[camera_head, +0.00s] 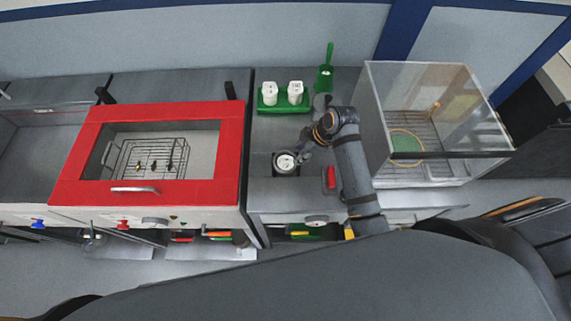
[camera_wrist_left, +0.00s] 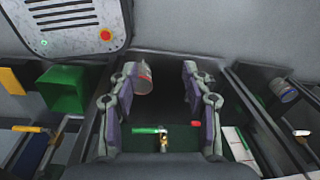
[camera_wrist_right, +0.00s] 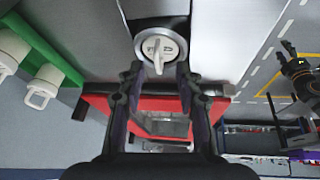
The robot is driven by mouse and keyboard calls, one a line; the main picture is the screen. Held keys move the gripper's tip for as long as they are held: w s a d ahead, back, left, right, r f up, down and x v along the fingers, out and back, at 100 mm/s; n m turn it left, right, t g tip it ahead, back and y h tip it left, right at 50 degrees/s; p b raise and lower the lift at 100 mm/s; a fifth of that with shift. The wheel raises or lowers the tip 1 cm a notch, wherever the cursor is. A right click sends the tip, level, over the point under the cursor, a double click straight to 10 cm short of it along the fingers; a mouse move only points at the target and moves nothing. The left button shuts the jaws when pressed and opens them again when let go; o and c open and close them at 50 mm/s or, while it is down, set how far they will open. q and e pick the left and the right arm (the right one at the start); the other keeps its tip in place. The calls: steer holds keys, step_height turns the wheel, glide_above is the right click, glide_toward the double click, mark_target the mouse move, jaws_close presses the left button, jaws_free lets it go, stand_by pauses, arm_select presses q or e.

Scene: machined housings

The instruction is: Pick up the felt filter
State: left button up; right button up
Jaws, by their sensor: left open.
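No part is clearly marked as the felt filter. A white round piece with a raised tab (camera_head: 286,161) sits in a dark round seat on the grey bench; it also shows in the right wrist view (camera_wrist_right: 160,48). My right gripper (camera_head: 306,152) is open beside it, its fingertips on either side of the tab in the right wrist view (camera_wrist_right: 162,70); contact cannot be told. Two white canisters (camera_head: 270,93) (camera_head: 295,92) stand in a green holder (camera_head: 282,107). My left gripper (camera_wrist_left: 158,72) is open; a pale cylinder with red (camera_wrist_left: 144,78) shows by its left finger.
A red-framed box (camera_head: 70,190) with a wire rack inside stands to the left. A clear-walled box (camera_head: 440,90) with a green disc (camera_head: 405,146) stands to the right. A green scoop (camera_head: 325,76) is behind, and a red handle (camera_head: 331,177) lies close to my right arm.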

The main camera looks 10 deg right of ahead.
mark_target(292, 159)
steer(key=shift+w+a+f+p, duration=0.35)
steer(key=shift+w+f+p, duration=0.1)
steer(key=shift+f+p, duration=0.2)
steer(key=p+x, duration=0.1)
steer(key=x, duration=0.2)
steer(key=shift+a+f, duration=0.15)
steer(key=shift+f, duration=0.1)
steer(key=shift+w+f, duration=0.1)
steer(key=shift+f, duration=0.1)
jaws_close()
arm_select(q)
steer(key=w+r, duration=0.2)
steer(key=shift+w+r, duration=0.25)
steer(key=shift+w, duration=0.1)
